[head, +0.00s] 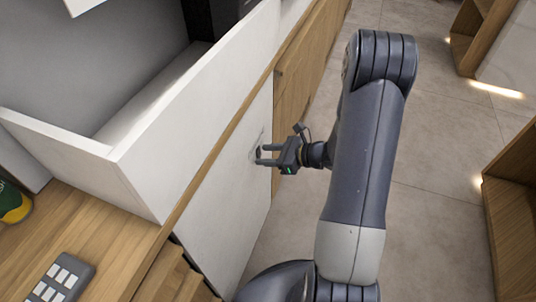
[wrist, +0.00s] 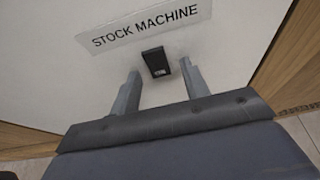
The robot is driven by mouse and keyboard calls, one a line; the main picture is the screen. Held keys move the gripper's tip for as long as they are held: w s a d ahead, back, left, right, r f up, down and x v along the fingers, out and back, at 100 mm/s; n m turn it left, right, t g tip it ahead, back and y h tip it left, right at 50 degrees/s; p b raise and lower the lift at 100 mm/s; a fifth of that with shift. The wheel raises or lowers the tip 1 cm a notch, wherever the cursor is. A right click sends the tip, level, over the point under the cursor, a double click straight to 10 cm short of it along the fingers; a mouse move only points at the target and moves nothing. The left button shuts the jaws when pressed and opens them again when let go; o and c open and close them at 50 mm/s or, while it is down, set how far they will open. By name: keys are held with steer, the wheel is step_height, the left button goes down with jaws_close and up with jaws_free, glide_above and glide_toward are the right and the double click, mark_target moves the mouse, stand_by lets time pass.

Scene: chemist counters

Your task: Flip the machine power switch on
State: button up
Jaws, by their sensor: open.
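The machine power switch (wrist: 156,62) is a small black rocker on a white panel (wrist: 235,50). It sits just below a label (wrist: 145,27) that reads STOCK MACHINE. In the wrist view my gripper (wrist: 161,76) is open, with one finger on each side of the switch and nothing held. In the head view my gripper (head: 261,155) points left at the white panel, close to its face. A small dark patch shows at the fingertips there, where the switch is. I cannot tell whether the fingers touch the panel.
A wooden counter (head: 90,240) with a grey keypad (head: 62,280) is at lower left. A white-walled bin (head: 150,150) rises above the panel. Wooden shelving (head: 515,185) stands at right. Tiled floor (head: 440,130) between them is clear.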

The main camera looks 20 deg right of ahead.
steer(key=shift+c, duration=0.4)
jaws_close()
steer(key=f+t+y+b, duration=0.1)
steer(key=y+b, duration=0.1)
steer(key=b, duration=0.3)
steer(key=shift+t, duration=0.3)
steer(key=shift+r, duration=0.1)
steer(key=shift+o, duration=0.4)
jaws_free()
